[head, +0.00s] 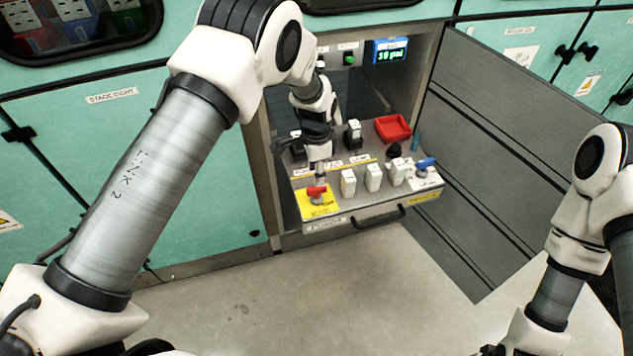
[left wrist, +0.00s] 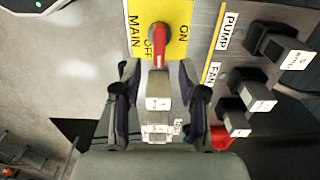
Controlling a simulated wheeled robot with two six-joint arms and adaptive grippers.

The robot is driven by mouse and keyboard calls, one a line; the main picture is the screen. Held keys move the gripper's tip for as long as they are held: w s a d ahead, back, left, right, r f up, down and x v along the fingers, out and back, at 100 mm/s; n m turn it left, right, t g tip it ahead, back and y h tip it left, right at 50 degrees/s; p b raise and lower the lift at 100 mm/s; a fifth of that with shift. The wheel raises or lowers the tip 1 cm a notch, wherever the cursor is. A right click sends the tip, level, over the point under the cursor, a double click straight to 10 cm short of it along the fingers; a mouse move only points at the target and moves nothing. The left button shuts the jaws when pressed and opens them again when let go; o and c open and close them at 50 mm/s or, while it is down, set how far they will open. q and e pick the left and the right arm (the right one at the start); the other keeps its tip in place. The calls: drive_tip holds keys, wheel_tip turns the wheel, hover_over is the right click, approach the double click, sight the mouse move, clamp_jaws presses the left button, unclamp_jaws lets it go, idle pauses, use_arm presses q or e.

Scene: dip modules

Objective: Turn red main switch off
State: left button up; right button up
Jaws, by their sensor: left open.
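The red main switch (head: 317,191) sits on a yellow plate (head: 318,208) at the front left corner of the pulled-out panel. In the left wrist view the red handle (left wrist: 158,45) lies over the yellow plate (left wrist: 176,14), near the MAIN, OFF and ON lettering. Which mark it points to is not clear. My left gripper (head: 318,170) is just above and behind the switch. In the left wrist view its fingers (left wrist: 160,88) are open, with the handle's end just beyond their tips. A pale labelled piece (left wrist: 158,103) shows between them; I cannot tell whether it is held. My right gripper is not in view.
White modules (head: 373,177) stand right of the switch, with a blue-handled switch (head: 426,164) at the far right. A red tray (head: 393,128) and a black module (head: 352,134) are further back.

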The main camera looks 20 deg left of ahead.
use_arm(q)
wheel_tip(320, 180, up, 6)
drive_tip(key=shift+f, duration=0.1)
idle(0.4)
